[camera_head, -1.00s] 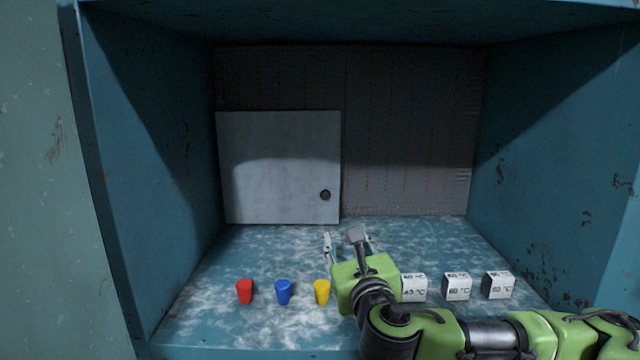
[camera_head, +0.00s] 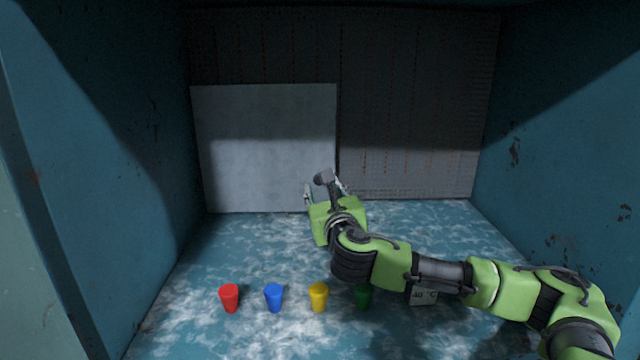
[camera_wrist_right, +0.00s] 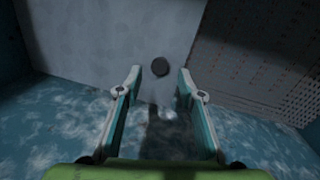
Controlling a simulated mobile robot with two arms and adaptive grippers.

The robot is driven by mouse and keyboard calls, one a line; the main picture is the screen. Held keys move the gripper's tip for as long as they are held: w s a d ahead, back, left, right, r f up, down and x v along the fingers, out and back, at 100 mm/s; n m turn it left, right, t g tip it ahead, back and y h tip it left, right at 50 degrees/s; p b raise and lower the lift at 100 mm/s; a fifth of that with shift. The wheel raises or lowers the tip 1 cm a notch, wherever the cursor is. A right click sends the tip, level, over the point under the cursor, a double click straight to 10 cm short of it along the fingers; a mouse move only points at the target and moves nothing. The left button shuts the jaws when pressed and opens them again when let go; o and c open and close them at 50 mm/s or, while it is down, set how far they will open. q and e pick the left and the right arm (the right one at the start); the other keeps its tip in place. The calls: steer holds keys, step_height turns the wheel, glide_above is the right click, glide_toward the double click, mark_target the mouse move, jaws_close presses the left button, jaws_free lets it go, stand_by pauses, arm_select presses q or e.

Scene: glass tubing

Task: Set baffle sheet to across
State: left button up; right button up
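The baffle sheet (camera_head: 265,140) is a pale grey flat panel standing upright against the left part of the back wall. Its round dark knob (camera_wrist_right: 160,66) shows in the right wrist view, ahead of and between my fingertips; in the head view my gripper hides it. My right gripper (camera_head: 324,188) is in front of the sheet's lower right corner. It also shows in the right wrist view (camera_wrist_right: 160,80), with its two fingers apart and nothing between them. The knob looks a little beyond the fingertips, not touching. My left gripper is not in view.
Red (camera_head: 229,298), blue (camera_head: 274,297), yellow (camera_head: 318,296) and green (camera_head: 363,297) cups stand in a row at the front. The perforated back wall (camera_head: 410,110) is bare right of the sheet. Blue side walls enclose the space.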

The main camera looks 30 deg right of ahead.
mark_target(320, 183)
steer(key=shift+x, duration=1.9)
steer(key=shift+c, duration=0.2)
